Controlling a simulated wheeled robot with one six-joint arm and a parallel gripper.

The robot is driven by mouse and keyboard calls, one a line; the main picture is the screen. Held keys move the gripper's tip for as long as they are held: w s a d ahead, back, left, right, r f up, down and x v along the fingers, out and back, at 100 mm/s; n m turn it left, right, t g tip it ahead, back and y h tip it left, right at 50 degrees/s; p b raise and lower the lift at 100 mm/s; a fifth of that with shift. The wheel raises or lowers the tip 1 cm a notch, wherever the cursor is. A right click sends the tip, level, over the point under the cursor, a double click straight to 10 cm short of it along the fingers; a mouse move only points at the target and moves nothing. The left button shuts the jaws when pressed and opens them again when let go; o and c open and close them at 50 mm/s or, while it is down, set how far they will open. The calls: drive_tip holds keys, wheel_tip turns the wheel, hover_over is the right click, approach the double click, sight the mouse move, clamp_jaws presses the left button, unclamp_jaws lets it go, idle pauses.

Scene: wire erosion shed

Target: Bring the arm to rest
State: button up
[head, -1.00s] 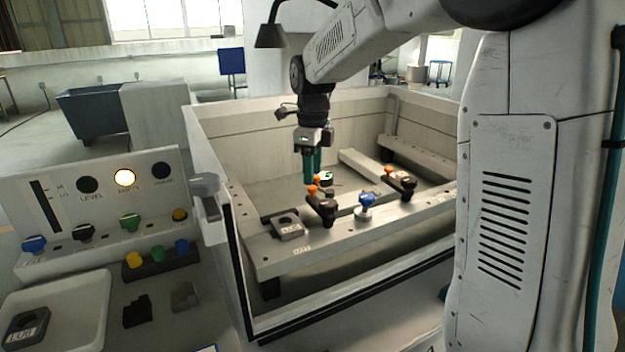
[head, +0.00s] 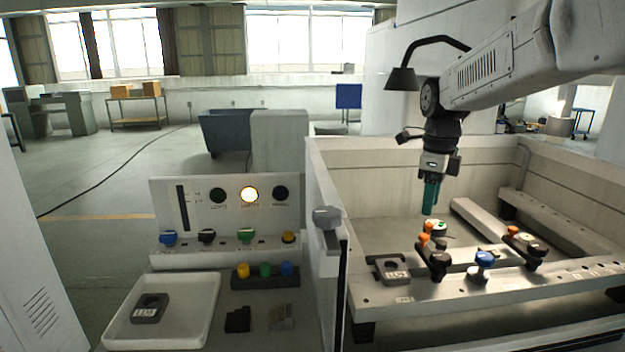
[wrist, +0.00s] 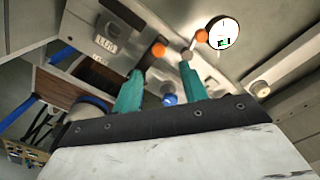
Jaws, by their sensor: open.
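My gripper (head: 430,197) hangs pointing down inside the open machine tank, above and behind the clamp rail. In the wrist view its two teal fingers (wrist: 161,93) are apart with nothing held between them. My arm reaches in from the upper right in the head view. Below and in front of the fingers, orange-knobbed clamps (head: 438,258) and a blue-knobbed part (head: 484,262) stand on the rail (head: 420,288). A dark labelled block (head: 392,270) sits at the rail's left end.
The tank wall (head: 340,165) surrounds the gripper's work area. A lamp (head: 402,78) hangs close beside my arm. A control panel (head: 215,205) with a lit middle lamp stands left. A white tray (head: 205,318) holds another dark labelled block (head: 150,307).

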drive_tip(key=s+a+f+n, duration=0.2)
drive_tip(key=s+n, duration=1.1)
drive_tip(key=s, duration=0.3)
drive_tip(key=s+a+f+n+t, duration=0.1)
drive_tip(key=s+a+f+n, duration=0.1)
drive_tip(key=s+n, duration=1)
drive_tip(key=s, duration=0.4)
drive_tip(key=shift+a+n, duration=0.35)
drive_tip(key=shift+n, duration=0.05)
